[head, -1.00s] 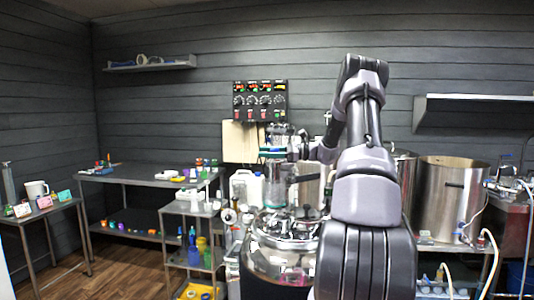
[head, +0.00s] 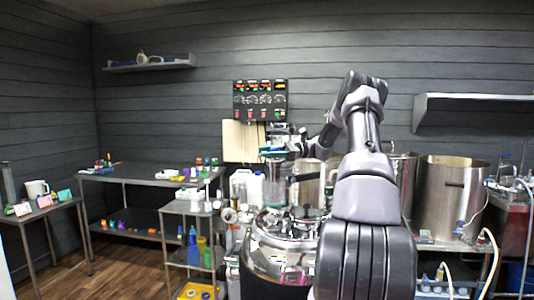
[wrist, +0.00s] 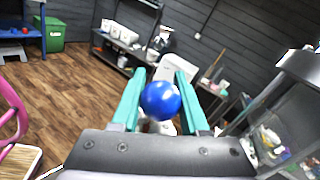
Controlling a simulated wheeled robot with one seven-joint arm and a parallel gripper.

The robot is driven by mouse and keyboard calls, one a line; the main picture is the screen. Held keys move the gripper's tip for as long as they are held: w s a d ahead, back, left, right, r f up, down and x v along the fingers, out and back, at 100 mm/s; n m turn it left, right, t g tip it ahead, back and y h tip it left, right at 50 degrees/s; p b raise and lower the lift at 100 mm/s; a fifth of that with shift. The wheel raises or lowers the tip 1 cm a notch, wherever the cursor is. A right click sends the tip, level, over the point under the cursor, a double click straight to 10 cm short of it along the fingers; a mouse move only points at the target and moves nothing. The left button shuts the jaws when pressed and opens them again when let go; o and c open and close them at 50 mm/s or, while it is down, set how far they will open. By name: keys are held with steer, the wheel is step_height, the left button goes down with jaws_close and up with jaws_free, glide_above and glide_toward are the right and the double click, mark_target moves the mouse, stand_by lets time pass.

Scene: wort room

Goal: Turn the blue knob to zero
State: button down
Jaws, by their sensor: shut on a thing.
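The blue knob (wrist: 160,100) shows in the wrist view as a glossy round ball. It sits between the two teal fingers of my gripper (wrist: 165,75), which is shut on it. Any scale or zero mark around the knob is not visible. In the head view my arm stands right of the middle and bends over toward the steel vessel (head: 282,262). The knob and fingertips cannot be made out clearly there.
A black control panel (head: 260,100) hangs on the back wall. A large steel pot (head: 447,200) stands at the right. Tables with small items stand at the left, and the wood floor (head: 132,240) there is clear. In the wrist view a green bin (wrist: 53,34) stands far off.

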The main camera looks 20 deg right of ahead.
steer(key=c, duration=0.7)
jaws_free()
steer(key=s+d, duration=0.1)
steer(key=d, duration=0.9)
steer(key=shift+s+d, duration=0.2)
steer(key=shift+d, duration=0.2)
